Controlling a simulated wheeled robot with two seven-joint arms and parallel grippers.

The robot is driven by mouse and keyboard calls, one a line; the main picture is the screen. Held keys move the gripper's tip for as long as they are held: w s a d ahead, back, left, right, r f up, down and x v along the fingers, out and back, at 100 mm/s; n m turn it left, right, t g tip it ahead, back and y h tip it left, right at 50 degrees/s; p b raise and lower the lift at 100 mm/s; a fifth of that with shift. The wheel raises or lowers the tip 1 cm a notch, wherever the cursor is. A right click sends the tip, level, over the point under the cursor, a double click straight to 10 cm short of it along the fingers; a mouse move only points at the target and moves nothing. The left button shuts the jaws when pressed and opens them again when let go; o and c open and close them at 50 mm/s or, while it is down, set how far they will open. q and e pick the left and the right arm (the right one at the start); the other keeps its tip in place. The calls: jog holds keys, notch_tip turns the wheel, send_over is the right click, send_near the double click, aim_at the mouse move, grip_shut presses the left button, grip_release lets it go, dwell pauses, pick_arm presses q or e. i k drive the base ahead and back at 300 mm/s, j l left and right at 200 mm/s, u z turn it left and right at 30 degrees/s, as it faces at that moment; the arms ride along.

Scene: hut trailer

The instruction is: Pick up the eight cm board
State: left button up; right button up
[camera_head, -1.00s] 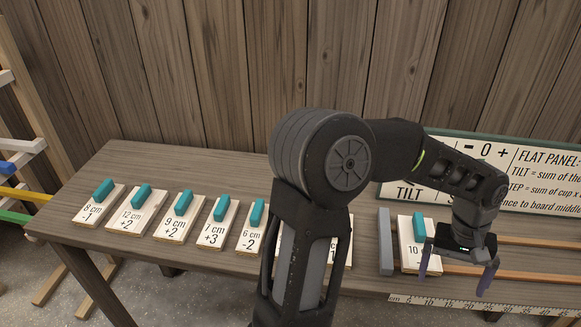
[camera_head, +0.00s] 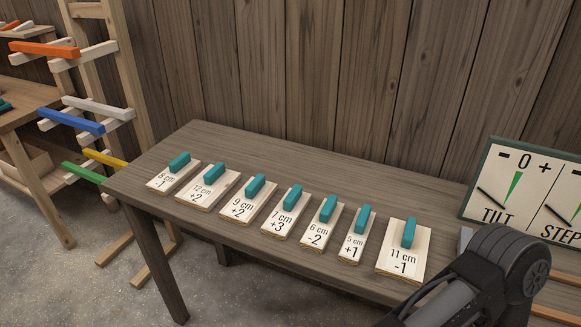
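The 8 cm board (camera_head: 163,183) is the leftmost board of a row on the wooden table (camera_head: 330,160). It is a small pale board marked "8 cm -1", lying flat with a teal handle block (camera_head: 180,162) on top, near the table's left end. Nothing covers it and no gripper is near it. Part of one of my arms shows at the lower right, far from this board. Neither of my grippers is in this view.
The 12 cm board (camera_head: 203,197) lies just right of the 8 cm board, and several similar boards continue to the 11 cm board (camera_head: 399,266). A wooden rack with coloured bars (camera_head: 72,121) stands left of the table. A tilt and step sign (camera_head: 528,192) stands at the right.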

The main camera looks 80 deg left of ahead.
aim_at(180, 168)
jog(key=u, duration=3.55)
jog(key=l+u, duration=0.2)
jog(key=l, duration=0.15)
jog(key=i+l, duration=0.15)
jog(key=l, duration=0.25)
